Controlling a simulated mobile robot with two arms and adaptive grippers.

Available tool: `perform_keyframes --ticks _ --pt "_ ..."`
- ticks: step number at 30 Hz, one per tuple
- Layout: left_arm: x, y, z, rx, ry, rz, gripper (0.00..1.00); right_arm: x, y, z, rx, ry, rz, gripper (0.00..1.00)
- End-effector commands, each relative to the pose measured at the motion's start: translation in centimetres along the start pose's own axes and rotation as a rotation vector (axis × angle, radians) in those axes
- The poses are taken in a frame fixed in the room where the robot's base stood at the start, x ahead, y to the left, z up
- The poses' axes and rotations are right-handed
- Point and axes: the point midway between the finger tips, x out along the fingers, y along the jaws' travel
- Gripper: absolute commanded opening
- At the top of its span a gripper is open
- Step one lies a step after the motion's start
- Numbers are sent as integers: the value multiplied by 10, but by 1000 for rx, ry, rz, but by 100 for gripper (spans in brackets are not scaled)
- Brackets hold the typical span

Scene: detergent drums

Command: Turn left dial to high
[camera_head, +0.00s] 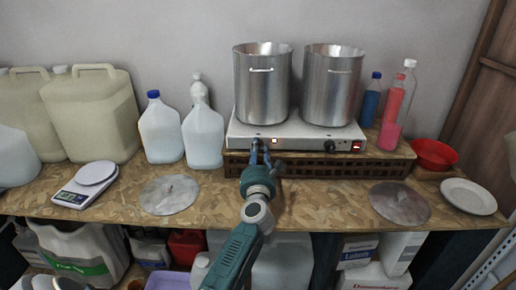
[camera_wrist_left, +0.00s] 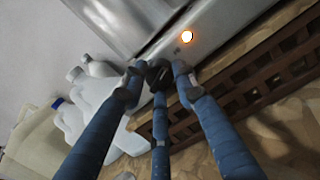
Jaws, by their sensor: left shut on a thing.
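A hot plate (camera_head: 298,134) with two burners stands on a raised wooden stand. My left gripper (camera_head: 261,154) is at the left part of its front face and hides the left dial in the head view. In the left wrist view the fingers of my left gripper (camera_wrist_left: 158,74) are shut around the dark left dial (camera_wrist_left: 160,75). The dial's pointer is too small and covered to read. A glowing indicator light (camera_wrist_left: 187,36) is beside it. The right dial (camera_head: 330,146) is uncovered, near a red-lit switch (camera_head: 356,146). My right gripper is not in view.
Two steel pots (camera_head: 262,88) (camera_head: 332,90) stand on the burners. White jugs (camera_head: 203,137) are left of the stand, bottles (camera_head: 392,105) and a red bowl (camera_head: 434,154) at right. Pot lids (camera_head: 169,195) (camera_head: 400,203), a scale (camera_head: 88,187) and a plate (camera_head: 468,196) lie on the bench.

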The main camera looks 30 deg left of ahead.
Motion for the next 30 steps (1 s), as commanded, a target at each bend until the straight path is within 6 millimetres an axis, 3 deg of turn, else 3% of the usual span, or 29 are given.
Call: perform_keyframes --ticks 16,17,19,30 --pt "1 1 5 22 -10 -1 2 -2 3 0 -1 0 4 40" --pt "1 1 5 22 -10 -1 34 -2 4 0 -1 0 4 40" --pt "1 1 4 22 -9 -1 47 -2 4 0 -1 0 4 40" --pt "-5 0 1 22 -3 -3 47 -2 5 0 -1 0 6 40"
